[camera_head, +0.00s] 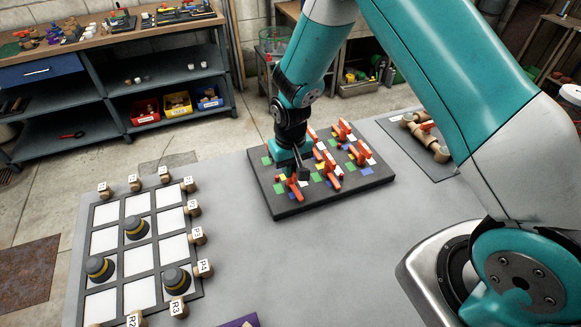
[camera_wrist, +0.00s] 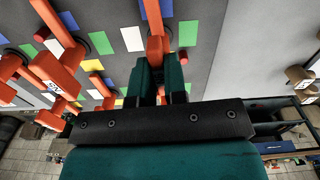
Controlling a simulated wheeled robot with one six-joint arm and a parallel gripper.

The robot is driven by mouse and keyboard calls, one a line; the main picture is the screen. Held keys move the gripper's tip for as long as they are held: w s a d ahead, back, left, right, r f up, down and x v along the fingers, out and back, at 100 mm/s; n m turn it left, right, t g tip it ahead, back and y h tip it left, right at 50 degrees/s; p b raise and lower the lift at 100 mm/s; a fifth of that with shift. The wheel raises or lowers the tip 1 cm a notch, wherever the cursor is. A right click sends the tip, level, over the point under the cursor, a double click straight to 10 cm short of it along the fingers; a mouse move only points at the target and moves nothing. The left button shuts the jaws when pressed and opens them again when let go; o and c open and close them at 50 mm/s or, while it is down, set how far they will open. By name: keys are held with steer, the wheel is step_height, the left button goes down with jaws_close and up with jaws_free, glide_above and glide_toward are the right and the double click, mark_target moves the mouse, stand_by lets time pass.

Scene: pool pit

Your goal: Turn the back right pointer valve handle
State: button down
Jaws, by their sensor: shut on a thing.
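The dark valve board (camera_head: 350,187) lies on the grey table, with several orange pointer valve handles and coloured squares around them. My gripper (camera_head: 301,172) is at the board's left part, pointing down. In the wrist view my gripper (camera_wrist: 159,70) is shut on an orange handle (camera_wrist: 154,20), whose arm runs between the fingers. This handle (camera_head: 293,185) shows in part below my gripper in the head view. Other orange handles (camera_head: 328,165) stand to its right. More handles (camera_wrist: 58,72) show at the left of the wrist view. I cannot tell which handle is the back right one.
A white-squared grid board (camera_head: 120,240) with dark round pieces and labelled wooden pegs lies to the left. A pipe assembly (camera_head: 425,135) on a dark mat is at the right. A workbench (camera_head: 110,50) stands beyond. Grey table is clear in front of the valve board.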

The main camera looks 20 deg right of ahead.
steer(key=n+b, duration=0.1)
steer(key=n, duration=0.3)
steer(key=n+b, duration=0.1)
steer(key=n, duration=0.3)
steer(key=shift+n, duration=0.3)
steer(key=n+b, duration=0.1)
steer(key=n, duration=0.3)
steer(key=shift+n, duration=0.3)
steer(key=shift+a+n+b, duration=0.1)
steer(key=shift+n+b, duration=0.3)
steer(key=shift+n, duration=1.4)
steer(key=c, duration=1.2)
jaws_free()
steer(key=shift+o, duration=0.2)
steer(key=shift+r, duration=0.1)
